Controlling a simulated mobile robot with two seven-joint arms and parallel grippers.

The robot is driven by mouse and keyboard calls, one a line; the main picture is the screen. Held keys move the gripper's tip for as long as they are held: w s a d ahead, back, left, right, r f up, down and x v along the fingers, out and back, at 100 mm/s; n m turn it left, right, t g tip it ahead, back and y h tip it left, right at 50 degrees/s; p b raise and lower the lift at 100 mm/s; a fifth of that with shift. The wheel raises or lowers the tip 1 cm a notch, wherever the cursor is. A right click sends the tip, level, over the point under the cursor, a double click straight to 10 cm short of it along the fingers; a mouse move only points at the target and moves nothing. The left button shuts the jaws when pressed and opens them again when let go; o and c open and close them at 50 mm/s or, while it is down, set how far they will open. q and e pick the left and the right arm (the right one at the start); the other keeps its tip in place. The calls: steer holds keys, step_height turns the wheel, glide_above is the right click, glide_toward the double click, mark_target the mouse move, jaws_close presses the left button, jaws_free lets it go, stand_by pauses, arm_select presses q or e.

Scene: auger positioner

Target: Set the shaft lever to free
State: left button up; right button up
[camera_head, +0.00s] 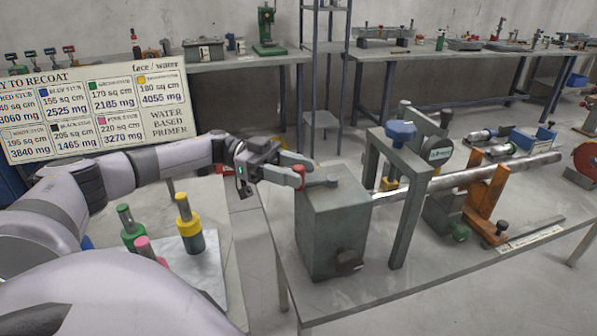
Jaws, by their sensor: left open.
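A grey box-shaped housing (332,230) stands at the near left corner of the right table. A short dark lever (322,184) lies on its top, with a small round end to the right. My left gripper (301,178) is open at the left end of this lever, by the top left edge of the housing. A small red part shows at its fingertips; I cannot tell whether the fingers touch it or the lever. A long metal shaft (470,178) runs from behind the housing to the right. No marking for the lever's position is readable. My right gripper is not in view.
A grey frame with a blue knob (400,131) stands just right of the housing. An orange stand (487,204) supports the shaft. A sign board (95,108) is behind my left arm.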

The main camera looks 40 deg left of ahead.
arm_select(q)
steer(key=b+v, duration=0.1)
steer(key=v, duration=0.5)
steer(key=shift+a, duration=0.1)
stand_by(0.5)
